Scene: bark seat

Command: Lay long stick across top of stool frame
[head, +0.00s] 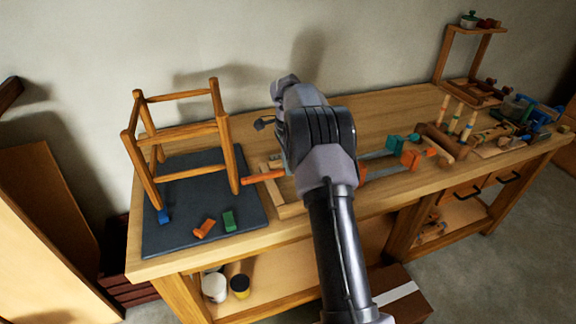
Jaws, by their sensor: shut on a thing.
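The stool frame (178,134) is made of orange-brown wooden poles and stands upright on a dark mat (185,231) at the bench's left end. Rungs join its legs, and no stick shows lying across its top. My arm rises from the bottom through the middle of the view, right of the stool, with its wrist near the bench's back edge. The wrist and arm links hide my gripper and anything in its jaws. I cannot make out a long stick for certain. An orange rod-like piece (262,176) shows just left of my arm; I cannot tell whether it is a handle.
Blue (163,216), orange (204,229) and green (228,221) pieces lie on the mat. A wooden angle piece (291,211) lies beside it. Clamps (410,159), a block with upright sticks (445,141) and a small shelf (476,30) occupy the bench's right. The wall stands close behind.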

